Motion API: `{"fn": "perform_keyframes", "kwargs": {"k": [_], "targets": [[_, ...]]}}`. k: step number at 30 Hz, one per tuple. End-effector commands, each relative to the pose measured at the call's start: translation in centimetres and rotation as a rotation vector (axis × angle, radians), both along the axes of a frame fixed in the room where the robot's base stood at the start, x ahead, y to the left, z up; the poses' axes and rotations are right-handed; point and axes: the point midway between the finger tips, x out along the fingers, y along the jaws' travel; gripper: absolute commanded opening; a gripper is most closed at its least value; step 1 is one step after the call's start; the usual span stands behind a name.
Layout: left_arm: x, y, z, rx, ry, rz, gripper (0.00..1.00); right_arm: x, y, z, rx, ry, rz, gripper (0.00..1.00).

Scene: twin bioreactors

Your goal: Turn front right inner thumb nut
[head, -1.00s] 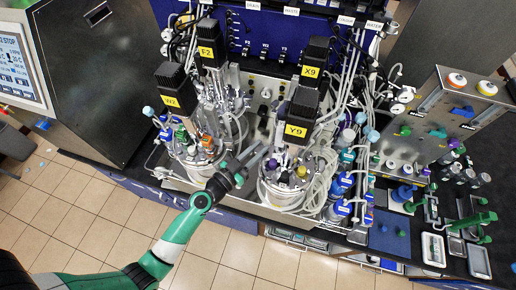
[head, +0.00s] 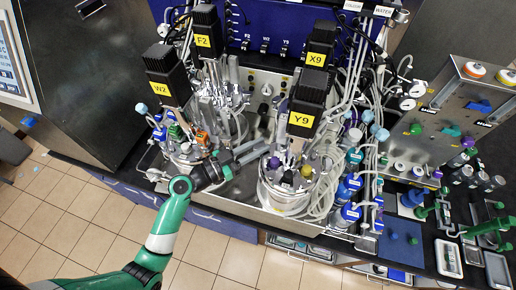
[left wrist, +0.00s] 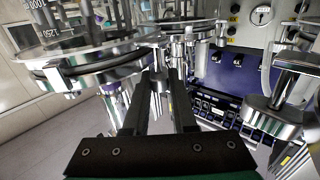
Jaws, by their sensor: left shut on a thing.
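My left gripper (head: 262,149) reaches in from the lower left, its dark fingers pointing up and right into the gap between the two bioreactor vessels. In the left wrist view, the two fingers (left wrist: 160,76) close around a small upright metal fitting (left wrist: 158,92) beneath a vessel's steel head plate, apparently the thumb nut. The fingers hide part of it, and I cannot make out the nut in the head view. My right gripper is not in view.
The left vessel (head: 184,172), under the W2 motor (head: 164,72), stands close to my left wrist. Tubes and blue-capped bottles (head: 347,192) crowd the right vessel's right side. A steel panel (head: 450,110) stands farther right. The floor in front is clear.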

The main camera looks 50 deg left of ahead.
Motion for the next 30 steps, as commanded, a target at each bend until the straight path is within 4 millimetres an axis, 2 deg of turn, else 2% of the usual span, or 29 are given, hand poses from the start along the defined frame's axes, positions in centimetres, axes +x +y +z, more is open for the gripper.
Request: {"fn": "perform_keyframes", "kwargs": {"k": [2, 3, 8, 20, 23, 30], "targets": [[0.0, 0.0, 0.1, 0.0, -0.002, 0.0, 0.0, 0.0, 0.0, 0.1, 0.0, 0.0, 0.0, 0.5], [0.0, 0.0, 0.1, 0.0, -0.002, 0.0, 0.27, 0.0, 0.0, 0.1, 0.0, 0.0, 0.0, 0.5], [0.0, 0.0, 0.1, 0.0, -0.002, 0.0, 0.55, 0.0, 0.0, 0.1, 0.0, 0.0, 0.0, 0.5], [-0.6, 0.0, 0.0, -0.001, -0.003, -0.001, 0.55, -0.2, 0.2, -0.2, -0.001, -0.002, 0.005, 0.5], [-2.1, 0.3, -0.1, -0.001, -0.003, -0.001, 0.55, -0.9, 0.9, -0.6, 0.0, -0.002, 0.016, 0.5], [-8.1, 1.5, -0.2, 0.001, -0.001, -0.001, 0.55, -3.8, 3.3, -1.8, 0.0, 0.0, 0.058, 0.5]]}}
